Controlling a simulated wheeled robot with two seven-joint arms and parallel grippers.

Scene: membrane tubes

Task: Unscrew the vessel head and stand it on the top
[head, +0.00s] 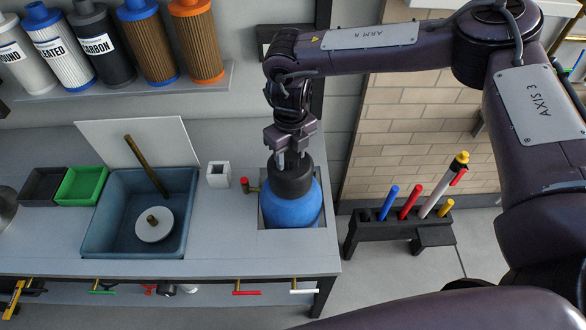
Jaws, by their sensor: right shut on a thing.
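A blue vessel (290,208) stands upright in a recess at the right end of the grey bench top (200,245). Its dark vessel head (290,182) sits on the vessel's top. My right gripper (291,160) points straight down and is shut on the upper part of the head. The arm hides some of the head, so I cannot tell whether the head is still threaded or loose. My left gripper is not in view.
A blue basin (103,235) holds a white disc (152,224) and a brass rod. Green (82,186) and black bins stand left of it. A small white holder (218,174) and a red-handled valve (250,186) stand near the vessel. Filter cartridges line the shelf above. A black rack (398,229) holds coloured tubes.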

